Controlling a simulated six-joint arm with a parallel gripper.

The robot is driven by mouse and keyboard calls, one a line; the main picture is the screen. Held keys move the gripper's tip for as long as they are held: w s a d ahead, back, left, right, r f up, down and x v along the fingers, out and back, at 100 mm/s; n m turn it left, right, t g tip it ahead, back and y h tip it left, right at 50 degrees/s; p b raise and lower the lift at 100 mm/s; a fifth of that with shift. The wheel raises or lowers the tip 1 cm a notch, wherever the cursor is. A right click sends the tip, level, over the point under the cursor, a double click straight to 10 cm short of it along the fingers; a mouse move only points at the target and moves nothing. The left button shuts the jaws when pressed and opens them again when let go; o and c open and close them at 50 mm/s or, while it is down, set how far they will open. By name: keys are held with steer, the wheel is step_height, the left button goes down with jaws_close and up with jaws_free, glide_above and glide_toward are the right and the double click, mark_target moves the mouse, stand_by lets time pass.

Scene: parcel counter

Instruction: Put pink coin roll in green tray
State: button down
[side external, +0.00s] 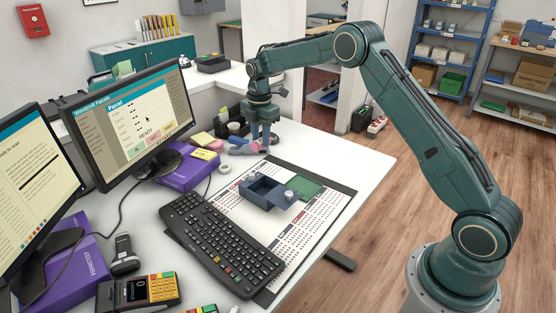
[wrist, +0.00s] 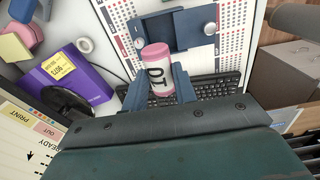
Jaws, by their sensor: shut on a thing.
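The pink coin roll (wrist: 158,72), with a white band and dark number, sits between the two fingers of my gripper (wrist: 161,88) in the wrist view. The gripper is shut on it. In the side view my gripper (side external: 262,143) points down over the far part of the white counter; the roll is small and partly hidden there. The green tray (side external: 306,186) lies flat on the patterned mat, right of an open dark blue box (side external: 262,203) and nearer the camera than my gripper. The blue box also shows in the wrist view (wrist: 178,45); the green tray is not seen there.
A black keyboard (side external: 222,243) lies in front of the blue box. Silver knobs stand by the box. Purple boxes (side external: 187,172) and monitors (side external: 128,108) stand at the left. A white tape roll (wrist: 84,45) is on the counter.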

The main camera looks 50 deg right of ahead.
steer(key=shift+d, duration=0.1)
steer(key=s+d+t, duration=0.3)
steer(key=s+d, duration=0.5)
steer(key=d, duration=0.4)
steer(key=shift+s+d+r, duration=0.35)
steer(key=shift+d+r, duration=0.05)
glide_above(302, 186)
steer(key=s, duration=0.1)
step_height(302, 186, down, 16)
steer(key=shift+s+d+r, duration=0.1)
steer(key=shift+d, duration=0.05)
steer(key=shift+f, duration=2.15)
steer(key=shift+f, duration=0.15)
